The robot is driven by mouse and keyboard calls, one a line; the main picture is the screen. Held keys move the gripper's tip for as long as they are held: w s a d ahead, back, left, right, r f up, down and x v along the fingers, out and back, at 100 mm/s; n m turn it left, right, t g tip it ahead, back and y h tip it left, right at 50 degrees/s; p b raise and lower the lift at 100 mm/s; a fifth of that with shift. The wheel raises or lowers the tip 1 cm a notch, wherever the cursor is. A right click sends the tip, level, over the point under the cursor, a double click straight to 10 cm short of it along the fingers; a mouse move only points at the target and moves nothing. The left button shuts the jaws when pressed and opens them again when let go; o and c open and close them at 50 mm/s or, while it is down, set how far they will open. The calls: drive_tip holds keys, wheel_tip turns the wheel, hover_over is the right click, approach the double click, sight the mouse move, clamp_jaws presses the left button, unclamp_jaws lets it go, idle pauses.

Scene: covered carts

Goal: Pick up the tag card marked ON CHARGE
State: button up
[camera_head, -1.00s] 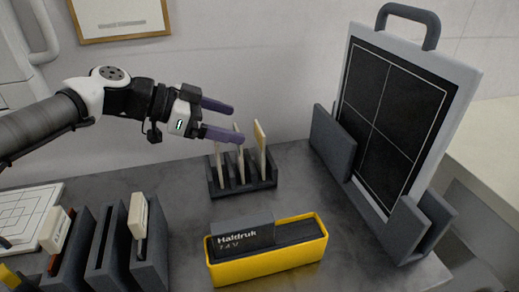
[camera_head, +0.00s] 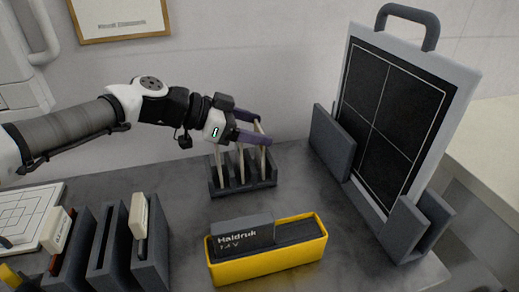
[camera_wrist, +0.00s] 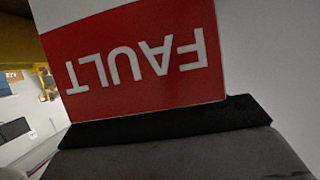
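Three thin pale tag cards, seen nearly edge-on, stand in a dark slotted rack (camera_head: 243,186): a left card (camera_head: 220,165), a middle card (camera_head: 240,162) and a right card (camera_head: 262,155). No ON CHARGE marking can be read. My gripper (camera_head: 263,129) has come in from the left above the rack, its two purple fingers apart, at the upper part of the right card. The wrist view shows a red and white card (camera_wrist: 140,60) reading FAULT upside down, close to the camera, beside a black strip. Whether a finger touches it is unclear.
A yellow tray (camera_head: 268,265) with a dark Haldruk 14V battery (camera_head: 243,234) stands in front of the rack. A large black panel (camera_head: 392,125) leans in grey holders at right. Grey slotted holders (camera_head: 108,262) stand at front left. Bare tabletop lies between rack and panel.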

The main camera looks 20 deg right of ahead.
drive_tip(key=c, duration=0.7)
